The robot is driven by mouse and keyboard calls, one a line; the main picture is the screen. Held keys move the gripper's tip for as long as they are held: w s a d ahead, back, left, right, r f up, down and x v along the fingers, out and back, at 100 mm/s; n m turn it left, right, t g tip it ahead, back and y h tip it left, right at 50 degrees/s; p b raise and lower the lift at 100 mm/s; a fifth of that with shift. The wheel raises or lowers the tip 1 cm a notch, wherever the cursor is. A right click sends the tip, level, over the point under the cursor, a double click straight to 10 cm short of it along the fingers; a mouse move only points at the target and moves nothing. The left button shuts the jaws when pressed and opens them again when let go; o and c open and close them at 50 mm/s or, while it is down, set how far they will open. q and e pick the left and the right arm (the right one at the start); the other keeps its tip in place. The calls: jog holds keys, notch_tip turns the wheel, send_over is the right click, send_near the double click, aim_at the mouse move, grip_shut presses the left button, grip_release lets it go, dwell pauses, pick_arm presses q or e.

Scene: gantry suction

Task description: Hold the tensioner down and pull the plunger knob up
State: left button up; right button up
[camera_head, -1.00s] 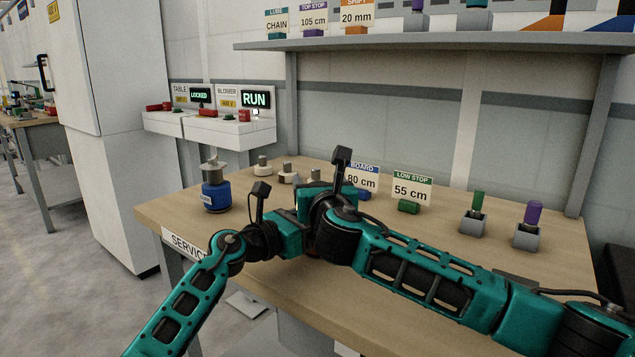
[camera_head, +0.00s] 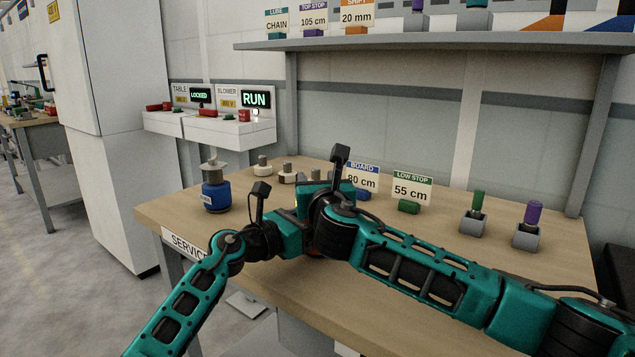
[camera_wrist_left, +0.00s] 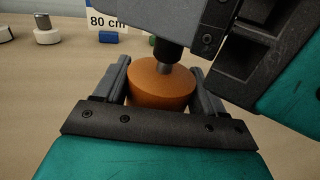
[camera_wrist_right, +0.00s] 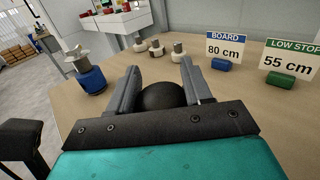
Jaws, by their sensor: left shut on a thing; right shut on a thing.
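The orange round tensioner (camera_wrist_left: 155,92) sits between the fingers of my left gripper (camera_wrist_left: 160,70) in the left wrist view, and the gripper is shut on it. A grey rod and a dark sleeve rise from its top. The black ball-shaped plunger knob (camera_wrist_right: 163,95) sits between the fingers of my right gripper (camera_wrist_right: 160,68) in the right wrist view, and the gripper is shut on it. In the head view my two wrists are close together over the table's near side, the right one above, and they hide the tensioner and the knob.
A blue canister (camera_head: 216,193) and several small metal-topped pieces stand on the wooden table (camera_head: 500,260) behind my grippers. The BOARD card (camera_head: 362,178), LOW STOP card (camera_head: 413,188) and two grey holders stand to the right. A control box (camera_head: 235,130) is at back left.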

grip_shut()
pick_arm(q)
jog(key=shift+f, duration=0.1)
pick_arm(e)
jog(key=shift+r, duration=1.75)
jog(key=o, duration=0.9)
grip_release()
jog(key=shift+f, duration=0.1)
jog(key=shift+s, duration=0.1)
jog(key=s+d, duration=0.2)
jog(key=s, duration=0.9)
jog(key=shift+s, duration=0.4)
pick_arm(q)
jog(key=o, duration=1.8)
